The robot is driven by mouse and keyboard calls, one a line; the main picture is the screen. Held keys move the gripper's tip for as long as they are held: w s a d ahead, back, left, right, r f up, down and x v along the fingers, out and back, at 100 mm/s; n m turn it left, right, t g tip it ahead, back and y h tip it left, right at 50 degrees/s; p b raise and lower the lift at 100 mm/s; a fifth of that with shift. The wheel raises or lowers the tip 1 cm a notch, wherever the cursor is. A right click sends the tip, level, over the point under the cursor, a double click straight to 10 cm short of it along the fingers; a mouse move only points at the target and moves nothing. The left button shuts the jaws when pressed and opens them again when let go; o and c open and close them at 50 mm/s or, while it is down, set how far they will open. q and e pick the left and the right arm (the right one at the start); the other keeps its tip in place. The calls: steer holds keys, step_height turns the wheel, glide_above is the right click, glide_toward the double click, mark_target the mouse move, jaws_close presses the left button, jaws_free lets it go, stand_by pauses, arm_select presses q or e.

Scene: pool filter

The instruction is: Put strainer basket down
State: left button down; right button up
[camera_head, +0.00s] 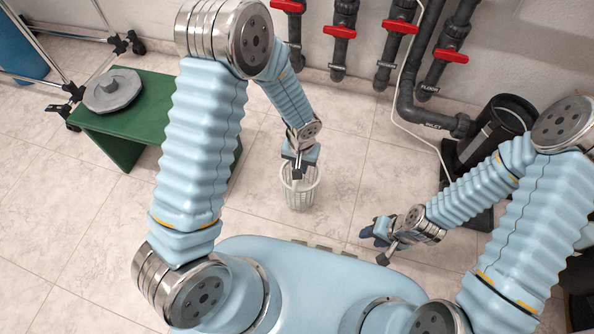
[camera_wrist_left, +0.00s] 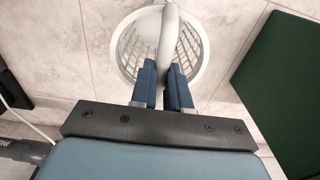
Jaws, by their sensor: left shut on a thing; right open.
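The strainer basket (camera_head: 300,189) is white with slatted sides and a handle arched over its top. It is upright over the tiled floor, in front of my base in the head view. My left gripper (camera_head: 298,172) is above it, shut on its handle. In the left wrist view, the fingers (camera_wrist_left: 167,88) pinch the handle, and the basket's open top (camera_wrist_left: 195,45) shows beyond them. I cannot tell whether the basket's bottom touches the floor. My right gripper (camera_head: 375,243) is open and empty, to the right of the basket.
A green bench (camera_head: 150,120) with a round grey lid (camera_head: 112,90) stands at the left. Grey pipes with red valve handles (camera_head: 398,26) run along the back wall. A black pump housing (camera_head: 495,130) stands at the right. The floor around the basket is clear.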

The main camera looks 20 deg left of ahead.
mark_target(299, 195)
arm_select(q)
steer(key=shift+w+a+f, duration=0.25)
steer(key=shift+a+f, duration=0.1)
steer(key=shift+f, duration=0.15)
steer(key=f, duration=0.2)
steer(key=f+b, duration=0.1)
steer(key=f, duration=0.1)
steer(key=shift+w+a, duration=0.2)
steer(key=shift+a, duration=0.1)
steer(key=c, duration=1.6)
jaws_free()
steer(key=shift+f, duration=0.1)
steer(key=o, duration=0.5)
